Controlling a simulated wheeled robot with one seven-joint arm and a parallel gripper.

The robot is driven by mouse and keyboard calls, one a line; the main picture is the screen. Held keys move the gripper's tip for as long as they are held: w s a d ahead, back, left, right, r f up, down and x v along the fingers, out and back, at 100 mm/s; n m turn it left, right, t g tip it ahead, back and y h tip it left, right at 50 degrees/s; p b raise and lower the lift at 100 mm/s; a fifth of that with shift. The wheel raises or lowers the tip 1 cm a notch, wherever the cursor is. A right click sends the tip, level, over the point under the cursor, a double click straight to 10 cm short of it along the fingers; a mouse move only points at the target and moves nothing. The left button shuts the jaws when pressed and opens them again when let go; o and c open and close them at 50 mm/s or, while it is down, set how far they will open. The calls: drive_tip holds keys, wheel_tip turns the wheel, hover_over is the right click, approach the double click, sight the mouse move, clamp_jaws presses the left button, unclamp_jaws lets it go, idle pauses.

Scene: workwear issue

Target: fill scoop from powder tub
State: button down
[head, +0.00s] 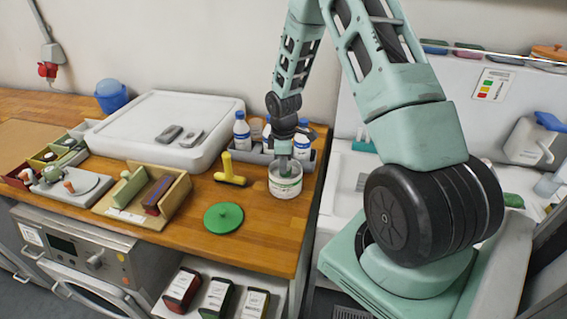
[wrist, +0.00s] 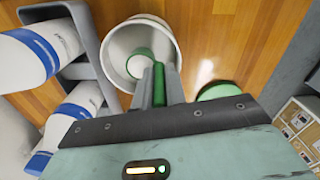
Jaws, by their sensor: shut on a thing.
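The powder tub (head: 287,190) is a white open tub with a green-marked label, upright near the counter's right edge. In the wrist view I look into its mouth past its pale rim (wrist: 112,42). My gripper (head: 284,152) points down into the tub. In the wrist view my gripper (wrist: 160,82) is shut on the green handle of the scoop (wrist: 158,88). The scoop's round cup, pale with a green edge, is inside the tub; whether it holds powder I cannot tell.
A grey caddy (wrist: 90,70) with several white-and-blue bottles (head: 242,131) stands close behind the tub. A wooden divided box (head: 143,195) and a white tray (head: 166,120) are farther left. The counter's front right is clear.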

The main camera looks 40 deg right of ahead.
drive_tip(key=shift+r+p, duration=2.55)
drive_tip(key=shift+r, duration=0.9)
drive_tip(key=shift+f, duration=0.1)
